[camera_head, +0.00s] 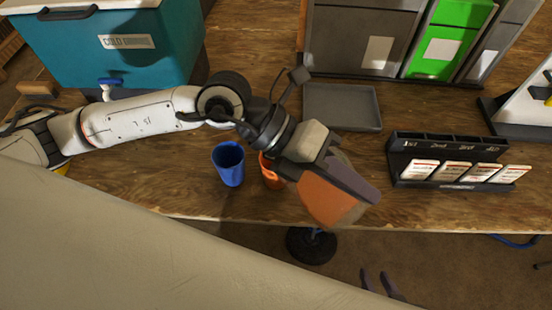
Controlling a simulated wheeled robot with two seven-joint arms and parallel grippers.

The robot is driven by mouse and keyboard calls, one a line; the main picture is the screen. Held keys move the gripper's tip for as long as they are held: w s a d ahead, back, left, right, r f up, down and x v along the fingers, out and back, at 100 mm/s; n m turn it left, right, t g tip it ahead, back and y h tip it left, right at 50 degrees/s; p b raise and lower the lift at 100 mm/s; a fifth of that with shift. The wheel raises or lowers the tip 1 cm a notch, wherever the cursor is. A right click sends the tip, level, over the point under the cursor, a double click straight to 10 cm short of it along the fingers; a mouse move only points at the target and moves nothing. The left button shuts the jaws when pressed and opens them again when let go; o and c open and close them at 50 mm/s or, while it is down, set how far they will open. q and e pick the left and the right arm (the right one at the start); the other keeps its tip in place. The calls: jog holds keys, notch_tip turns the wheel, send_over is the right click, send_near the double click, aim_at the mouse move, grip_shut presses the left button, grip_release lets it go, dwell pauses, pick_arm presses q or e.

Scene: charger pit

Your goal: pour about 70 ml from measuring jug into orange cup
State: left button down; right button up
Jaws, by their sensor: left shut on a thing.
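The orange cup (270,172) stands on the wooden table, partly hidden behind my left wrist and gripper. My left gripper (350,184) is just right of the cup, above the table's front edge. My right gripper (380,284) shows only as two dark fingertips at the bottom, apart and empty.
A blue cup (228,165) stands just left of the orange cup. A teal cooler (110,45) is at the back left. A grey tray (342,107), a black card rack (450,160) and grey and green bins (445,45) stand behind and to the right.

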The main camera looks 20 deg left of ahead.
pick_arm(q)
jog(key=shift+w+a+r+h+b, duration=0.15)
jog(key=shift+a+h+b, duration=0.2)
jog(key=shift+b, duration=0.35)
jog(key=shift+w+a+r+h+b, duration=0.15)
jog(key=shift+a+h+b, duration=0.15)
jog(key=shift+b, duration=0.7)
jog(key=shift+w+a+r+n+g+h+b, duration=0.15)
jog(key=shift+a+r+n+g+h+b, duration=0.25)
jog(key=shift+b, duration=0.35)
jog(key=shift+r, duration=0.35)
jog(key=shift+w+a+r+h+b, duration=0.15)
jog(key=shift+h+b, duration=0.1)
jog(key=shift+b, duration=0.2)
jog(key=shift+w+a+r+h+b, duration=0.1)
jog(key=shift+a+r+h+b, duration=0.2)
jog(key=shift+b, duration=0.25)
